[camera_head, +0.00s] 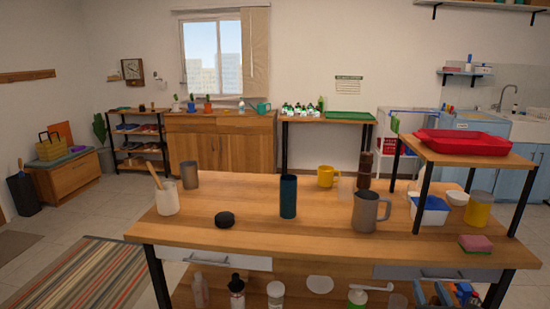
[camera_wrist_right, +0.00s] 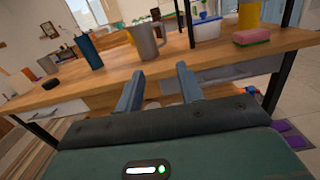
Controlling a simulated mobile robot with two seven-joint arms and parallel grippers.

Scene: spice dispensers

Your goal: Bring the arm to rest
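My right gripper (camera_wrist_right: 160,86) is open in the right wrist view, with a clear gap between its two grey-blue fingers and nothing between them. My left gripper is in neither view.
On the tabletop stand a grey pitcher (camera_head: 368,212), a dark blue tumbler (camera_head: 288,197), a black puck (camera_head: 225,219), a utensil cup (camera_head: 167,199) and a pink-green sponge (camera_head: 475,243). A raised shelf holds a red tray (camera_head: 462,143). Several containers fill the shelf below.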

